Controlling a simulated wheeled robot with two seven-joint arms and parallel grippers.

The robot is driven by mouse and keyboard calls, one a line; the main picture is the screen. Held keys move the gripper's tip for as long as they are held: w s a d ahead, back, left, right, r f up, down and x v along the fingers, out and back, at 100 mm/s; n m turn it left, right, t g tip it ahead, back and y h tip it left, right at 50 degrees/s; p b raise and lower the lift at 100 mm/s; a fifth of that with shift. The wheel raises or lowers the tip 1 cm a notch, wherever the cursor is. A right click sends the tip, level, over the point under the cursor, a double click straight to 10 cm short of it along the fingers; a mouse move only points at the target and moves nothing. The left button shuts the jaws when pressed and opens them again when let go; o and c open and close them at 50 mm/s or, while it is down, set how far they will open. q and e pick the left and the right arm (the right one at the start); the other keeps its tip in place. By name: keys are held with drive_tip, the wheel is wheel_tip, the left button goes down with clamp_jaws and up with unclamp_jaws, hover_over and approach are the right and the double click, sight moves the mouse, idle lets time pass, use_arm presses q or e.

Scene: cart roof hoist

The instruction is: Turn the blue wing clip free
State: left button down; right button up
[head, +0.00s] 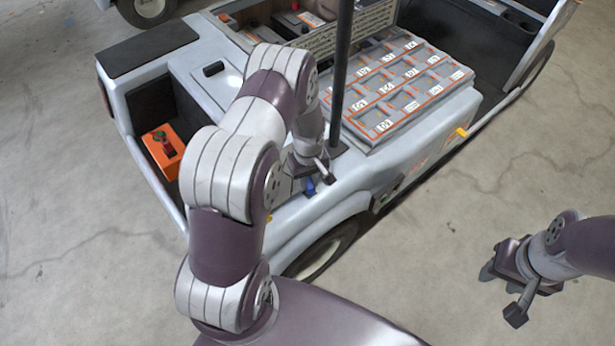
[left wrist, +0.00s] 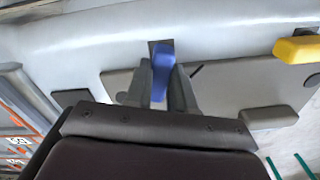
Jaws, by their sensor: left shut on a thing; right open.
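The blue wing clip (left wrist: 163,62) sits on a small dark plate on the cart's grey side. My left gripper (left wrist: 158,95) has its two fingers on either side of the clip and is shut on it. In the head view the blue clip (head: 310,187) shows as a small patch just below my left gripper (head: 316,178). My right gripper (head: 502,292) is open and empty over the concrete floor at the right, well away from the cart.
A yellow clip (left wrist: 298,48) is on the cart body near the blue one. A dark post (head: 341,75) rises beside my left arm. A grey tray with labelled slots (head: 362,131) covers the cart's deck. An orange box (head: 158,157) sits in the open front. Floor at right is clear.

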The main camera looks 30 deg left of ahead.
use_arm(q)
drive_tip(key=m, duration=0.2)
drive_tip(key=m+p, duration=0.1)
drive_tip(key=shift+w+d+r+m, duration=0.1)
drive_tip(key=shift+w+d+m, duration=0.05)
drive_tip(key=shift+m, duration=0.25)
drive_tip(key=m, duration=0.3)
drive_tip(key=shift+d+m+p, duration=0.2)
drive_tip(key=shift+m+p, duration=0.1)
drive_tip(key=shift+p, duration=0.05)
drive_tip(key=m, duration=0.3)
drive_tip(key=shift+w+d+m+p, duration=0.1)
drive_tip(key=shift+d+m+p, duration=0.05)
drive_tip(key=shift+m+p, duration=0.15)
drive_tip(key=shift+d+m, duration=0.15)
drive_tip(key=shift+m, duration=1.75)
drive_tip(key=c, duration=1)
unclamp_jaws()
drive_tip(key=shift+o, duration=0.2)
wheel_tip(320, 180, up, 12)
drive_tip(key=p, duration=0.1)
drive_tip(key=shift+r, duration=0.25)
